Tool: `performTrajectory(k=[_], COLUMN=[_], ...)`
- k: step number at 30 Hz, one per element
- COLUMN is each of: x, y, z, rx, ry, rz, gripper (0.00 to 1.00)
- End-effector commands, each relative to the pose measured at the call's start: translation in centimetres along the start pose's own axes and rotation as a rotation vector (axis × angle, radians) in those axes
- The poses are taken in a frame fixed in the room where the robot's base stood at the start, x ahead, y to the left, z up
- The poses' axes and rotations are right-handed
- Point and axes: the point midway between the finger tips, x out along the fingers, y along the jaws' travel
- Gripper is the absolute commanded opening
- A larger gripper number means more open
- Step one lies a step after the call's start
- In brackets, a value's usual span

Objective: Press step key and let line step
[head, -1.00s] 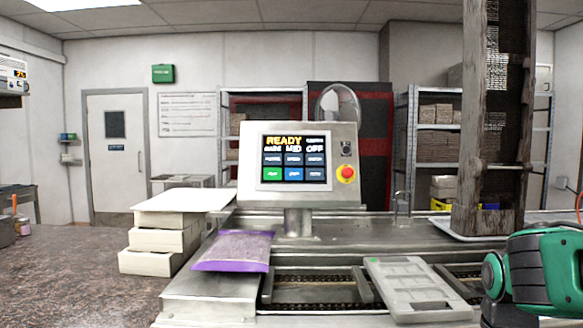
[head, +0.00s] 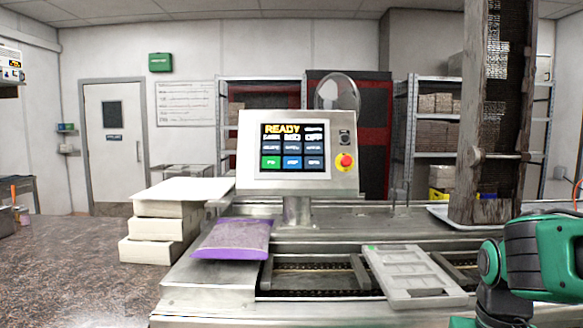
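The control panel (head: 249,156) stands on a short post above the line, in the middle of the head view. Its screen (head: 295,146) reads READY at the top, over rows of dark keys and a bottom row with one green key (head: 271,162) and two blue keys (head: 292,162). The key labels are too small to read surely. A grey mould tray (head: 410,277) lies on the conveyor (head: 315,276) below the panel. My green and black arm shows at the lower right; my gripper is out of view.
A red stop button (head: 345,161) sits right of the screen. A purple bag (head: 232,241) lies on the metal housing at the left. Stacked pale boxes (head: 160,233) stand on the speckled counter (head: 70,268). A tall dark column (head: 487,120) rises at the right.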

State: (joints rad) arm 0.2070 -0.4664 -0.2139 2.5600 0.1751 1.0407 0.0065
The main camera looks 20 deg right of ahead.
Motion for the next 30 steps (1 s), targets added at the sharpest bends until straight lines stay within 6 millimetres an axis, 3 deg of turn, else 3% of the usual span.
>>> performTrajectory(k=[2, 30], x=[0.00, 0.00], y=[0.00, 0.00], z=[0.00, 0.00], rx=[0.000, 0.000], ry=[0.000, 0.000], rz=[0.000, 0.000], gripper=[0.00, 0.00])
